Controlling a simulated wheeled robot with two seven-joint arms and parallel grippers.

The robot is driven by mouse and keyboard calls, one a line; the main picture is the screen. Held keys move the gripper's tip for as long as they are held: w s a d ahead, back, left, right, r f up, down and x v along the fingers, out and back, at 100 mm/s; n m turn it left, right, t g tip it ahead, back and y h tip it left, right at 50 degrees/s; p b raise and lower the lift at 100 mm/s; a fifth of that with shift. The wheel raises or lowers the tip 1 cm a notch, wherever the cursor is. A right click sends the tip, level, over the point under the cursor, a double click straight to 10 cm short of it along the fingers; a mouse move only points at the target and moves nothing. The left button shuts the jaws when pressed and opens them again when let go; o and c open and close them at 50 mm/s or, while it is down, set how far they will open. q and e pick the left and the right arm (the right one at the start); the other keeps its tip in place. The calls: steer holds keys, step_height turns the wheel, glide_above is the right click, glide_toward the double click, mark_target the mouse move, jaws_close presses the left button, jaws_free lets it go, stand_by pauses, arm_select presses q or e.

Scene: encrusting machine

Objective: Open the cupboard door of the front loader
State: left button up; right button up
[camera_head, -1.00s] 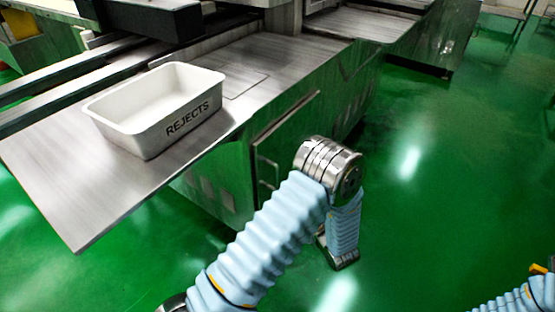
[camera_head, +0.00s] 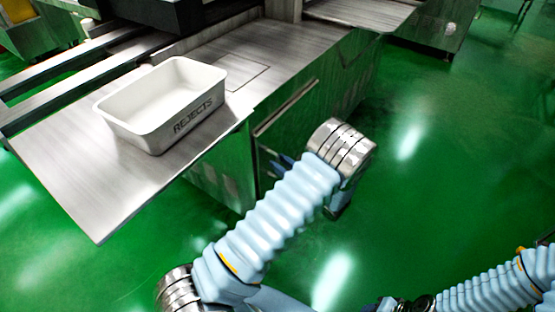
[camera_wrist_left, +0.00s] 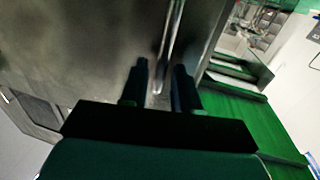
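The front loader's cupboard door (camera_head: 295,125) is the metal panel under the machine's table, with a bright strip along its top edge. I cannot tell whether it stands slightly ajar. My left gripper (camera_head: 281,164) is at the door's left part, mostly hidden behind my forearm. In the left wrist view the two dark fingers of my left gripper (camera_wrist_left: 160,78) are apart, pointing at the metal front. A shiny vertical handle bar (camera_wrist_left: 170,50) runs between and just beyond the fingertips; contact is not clear. In the head view the handle is hidden. My right gripper is not in view.
A white bin marked REJECTS (camera_head: 163,103) stands on the steel table (camera_head: 110,195), whose corner juts out left of my left arm. Part of my right arm shows at the lower right. The green floor (camera_head: 450,150) to the right is clear.

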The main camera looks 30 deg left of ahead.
arm_select(q)
steer(key=shift+x, duration=0.8)
jaws_close()
